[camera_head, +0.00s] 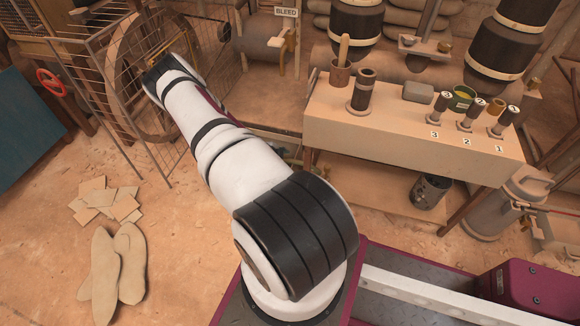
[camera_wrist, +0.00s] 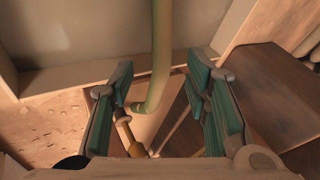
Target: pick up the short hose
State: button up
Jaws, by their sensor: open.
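A pale green hose (camera_wrist: 161,50) hangs down through the upper middle of the wrist view and bends slightly at its lower end. It looks like the short hose, but its upper end is out of the picture. My gripper (camera_wrist: 165,88) is open, with green pads on both sides. The hose shows in the gap between the pads, and neither pad is seen touching it. How far beyond the pads it is, I cannot tell. In the head view my gripper (camera_head: 158,72) is at the far upper left end of my arm, by the wire cage. The hose cannot be made out there.
A wire cage (camera_head: 118,75) with a large wheel stands around my gripper's area. A bench (camera_head: 335,130) with numbered fittings, cups and a grey block is to the right. A thin rod (camera_wrist: 128,135) shows below the hose.

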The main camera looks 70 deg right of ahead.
jog(key=b+x, duration=0.1)
jog(key=x, duration=0.2)
jog(key=shift+f, duration=0.1)
grip_shut()
